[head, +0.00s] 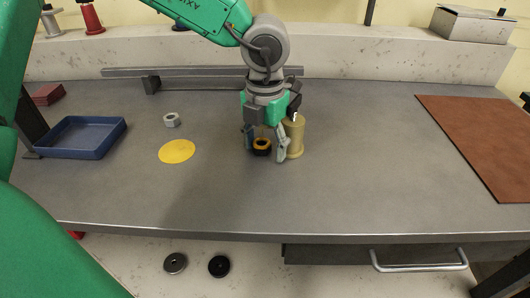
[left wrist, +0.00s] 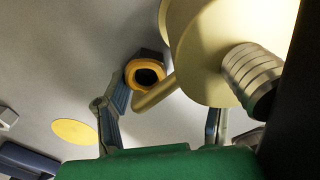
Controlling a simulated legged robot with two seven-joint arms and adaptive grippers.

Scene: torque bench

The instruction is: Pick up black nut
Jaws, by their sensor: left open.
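The black nut (head: 262,151) lies on the grey bench top, with a yellow-orange ring around its hole. In the left wrist view the nut (left wrist: 147,73) shows ahead of the fingers, its dark body behind the ring. My left gripper (head: 265,148) points down over the bench and is open. In the head view its fingers stand on either side of the nut; whether they touch it I cannot tell. A cream cylinder (head: 296,138) stands close to the right finger and fills much of the left wrist view (left wrist: 200,50). My right gripper is not in view.
A silver nut (head: 171,120) and a yellow disc (head: 177,151) lie to the left, near a blue tray (head: 68,153). A metal rail (head: 190,72) runs behind the gripper. A brown mat (head: 480,140) lies at right. The front middle bench is clear.

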